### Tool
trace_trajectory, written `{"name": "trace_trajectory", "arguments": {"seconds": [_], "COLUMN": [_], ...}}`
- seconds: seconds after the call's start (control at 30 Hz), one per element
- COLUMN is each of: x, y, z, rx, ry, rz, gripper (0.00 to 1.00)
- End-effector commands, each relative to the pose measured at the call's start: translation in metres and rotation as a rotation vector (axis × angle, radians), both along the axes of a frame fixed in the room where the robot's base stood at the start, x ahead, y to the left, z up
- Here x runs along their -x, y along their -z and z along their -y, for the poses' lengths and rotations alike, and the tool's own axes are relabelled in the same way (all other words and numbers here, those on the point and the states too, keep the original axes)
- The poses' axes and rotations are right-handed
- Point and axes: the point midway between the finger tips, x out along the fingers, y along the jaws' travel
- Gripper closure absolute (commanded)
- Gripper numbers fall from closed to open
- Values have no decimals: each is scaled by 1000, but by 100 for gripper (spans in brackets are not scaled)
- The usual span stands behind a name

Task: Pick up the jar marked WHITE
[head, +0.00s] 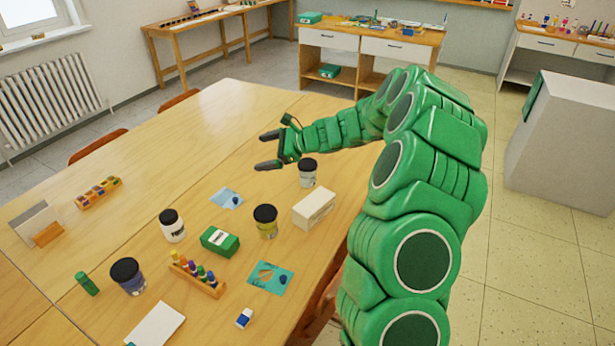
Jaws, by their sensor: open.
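Several black-lidded jars stand upright on the wooden table (215,120). One jar with white contents (173,230) stands left of the green box; its label has dark lettering too small to read surely. A pale greyish jar (308,178) stands near the table's right edge, just below my forearm. A yellow jar (266,228) and a blue jar (131,284) stand nearer. I cannot read which label says WHITE. My gripper (267,150) is open and empty, pointing left above the table, beyond the white jar and left of the greyish jar.
A green box (220,241), a pale block (314,208), a rack of colored pieces (197,276) and picture cards (270,278) lie among the jars. A green cylinder (87,284) lies at the left. The table's far part is clear.

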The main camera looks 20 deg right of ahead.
Motion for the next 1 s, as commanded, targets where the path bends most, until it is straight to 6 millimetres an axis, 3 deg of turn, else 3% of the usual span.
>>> {"name": "trace_trajectory", "arguments": {"seconds": [0.3,0.7,0.83,1.0], "x": [-52,-84,-86,-89], "y": [61,142,157,163], "z": [75,176,195,202], "rx": [-109,-222,-240,-248], "ry": [251,543,594,616], "rz": [-109,-226,-246,-253], "gripper": [0,0,0,0]}}
